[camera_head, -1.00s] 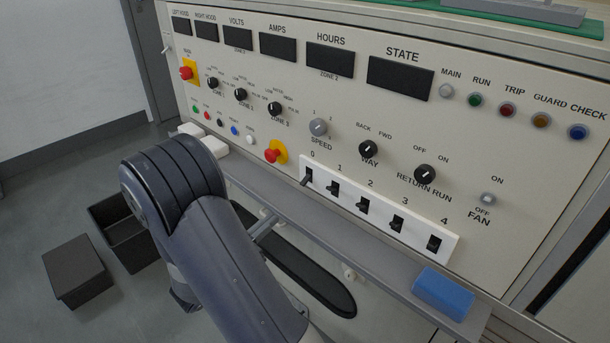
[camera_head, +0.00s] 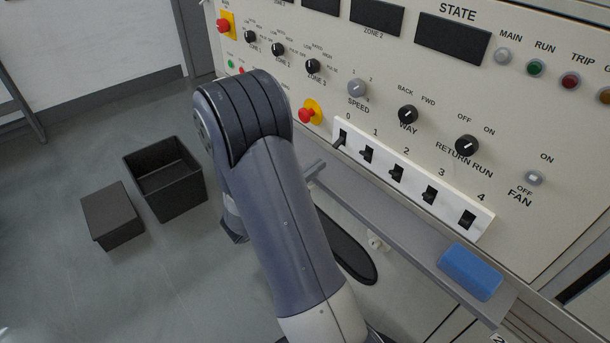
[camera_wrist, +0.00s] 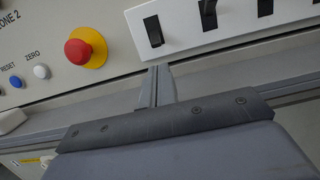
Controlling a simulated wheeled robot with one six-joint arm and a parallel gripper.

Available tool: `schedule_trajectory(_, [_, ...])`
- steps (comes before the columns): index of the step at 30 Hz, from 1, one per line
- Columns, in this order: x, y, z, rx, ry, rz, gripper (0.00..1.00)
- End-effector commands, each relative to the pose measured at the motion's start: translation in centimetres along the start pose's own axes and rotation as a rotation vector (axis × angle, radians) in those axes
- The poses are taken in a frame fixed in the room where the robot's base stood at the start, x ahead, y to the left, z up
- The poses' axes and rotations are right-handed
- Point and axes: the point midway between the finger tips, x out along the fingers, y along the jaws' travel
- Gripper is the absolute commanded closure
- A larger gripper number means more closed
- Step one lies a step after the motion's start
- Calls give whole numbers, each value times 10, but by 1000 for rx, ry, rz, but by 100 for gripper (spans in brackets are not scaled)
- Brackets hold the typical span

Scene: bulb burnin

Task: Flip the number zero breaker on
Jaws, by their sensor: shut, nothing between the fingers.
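The number zero breaker (camera_head: 340,139) is a black toggle at the left end of a white strip (camera_head: 484,222) on the panel, under the label 0. Its lever sticks out toward the lower left in the head view. It also shows in the wrist view (camera_wrist: 154,31), above my fingers. My gripper (camera_wrist: 157,84) is shut and empty, just below the strip and apart from the breaker. In the head view the fingertips (camera_head: 316,168) show below and left of the breaker, and my arm hides the rest of the gripper.
Other breakers (camera_head: 367,154) stand close to the right on the same strip. A red emergency button on yellow (camera_head: 309,112) is to the left. A grey ledge (camera_head: 400,230) runs below the panel, with a blue block (camera_head: 469,271) on it. Black bins (camera_head: 165,178) stand on the floor.

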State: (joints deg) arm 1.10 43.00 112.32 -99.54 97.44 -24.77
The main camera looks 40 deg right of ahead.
Motion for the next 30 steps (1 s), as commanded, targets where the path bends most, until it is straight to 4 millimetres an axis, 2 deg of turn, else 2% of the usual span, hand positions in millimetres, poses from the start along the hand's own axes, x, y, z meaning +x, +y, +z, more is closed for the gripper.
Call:
schedule_trajectory(6, [33,-1,-1,1,0,-4,100])
schedule_trajectory(12, [49,0,0,0,1,-1,100])
schedule_trajectory(30, [51,0,4,0,19,1,100])
